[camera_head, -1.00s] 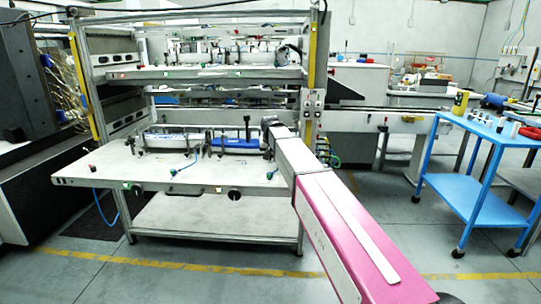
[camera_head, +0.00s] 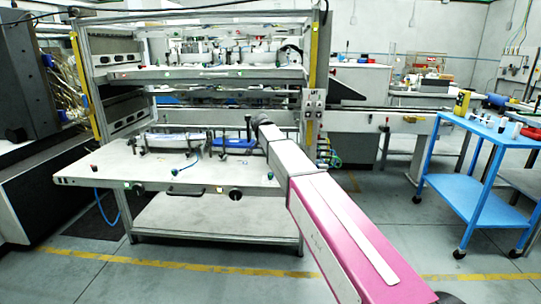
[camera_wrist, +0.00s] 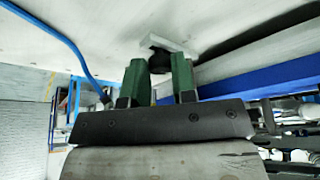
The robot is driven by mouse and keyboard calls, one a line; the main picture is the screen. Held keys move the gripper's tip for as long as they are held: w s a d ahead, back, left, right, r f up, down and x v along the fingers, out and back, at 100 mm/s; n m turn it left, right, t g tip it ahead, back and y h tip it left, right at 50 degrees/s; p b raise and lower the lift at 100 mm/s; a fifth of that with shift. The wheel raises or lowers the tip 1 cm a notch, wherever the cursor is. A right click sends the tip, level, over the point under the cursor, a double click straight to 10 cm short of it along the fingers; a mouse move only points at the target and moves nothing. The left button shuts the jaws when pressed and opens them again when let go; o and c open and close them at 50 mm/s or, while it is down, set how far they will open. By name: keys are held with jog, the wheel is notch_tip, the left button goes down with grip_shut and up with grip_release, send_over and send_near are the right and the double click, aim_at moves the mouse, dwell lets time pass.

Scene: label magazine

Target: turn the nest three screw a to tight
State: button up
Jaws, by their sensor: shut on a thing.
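My gripper (camera_wrist: 158,65) shows in the wrist view with two green fingers, one on each side of a dark round screw knob (camera_wrist: 160,57). It is shut on this knob, which sits against a small light plate on the pale table surface. Which lettered screw it is cannot be read. In the head view my arm reaches over the right end of the lower table (camera_head: 110,170). The fingers and the gripped screw are hidden there behind the arm's end. A nest with a blue bar (camera_head: 232,143) lies just left of the arm's end.
A grey nest (camera_head: 170,139) lies further left on the table. Small knobs and blue hoses (camera_head: 192,165) are in front. A blue bar (camera_wrist: 270,83) and a blue hose (camera_wrist: 62,40) lie near the gripper. A blue cart (camera_head: 463,190) stands at right.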

jog(key=shift+m, duration=0.4)
jog(key=o, duration=0.9)
jog(key=v, duration=1.1)
jog(key=shift+a, duration=0.1)
jog(key=shift+f, duration=0.1)
